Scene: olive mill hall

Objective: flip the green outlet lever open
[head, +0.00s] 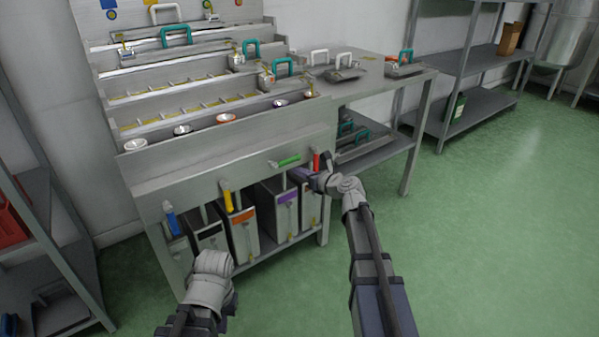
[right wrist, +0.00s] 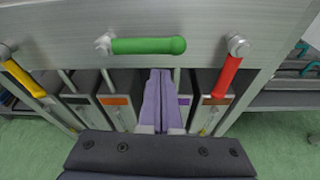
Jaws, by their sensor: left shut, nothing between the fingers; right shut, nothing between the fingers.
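The green outlet lever (head: 289,160) lies level on the front panel of the steel bench. In the right wrist view the green lever (right wrist: 148,46) runs rightward from its pivot at the left. My right gripper (head: 297,173) is shut and empty, just below the lever in the head view. In the right wrist view the purple fingers of my right gripper (right wrist: 160,73) are together below the lever's right half; I cannot tell whether they touch it. My left arm shows at the bottom of the head view, but its fingers are hidden.
The red lever (right wrist: 227,76) is close on the right, slanting down. The yellow lever (head: 227,196) and blue lever (head: 171,220) hang to the left. Metal bins with coloured labels, such as the orange-labelled bin (head: 243,237), stand below the panel. The green floor in front is clear.

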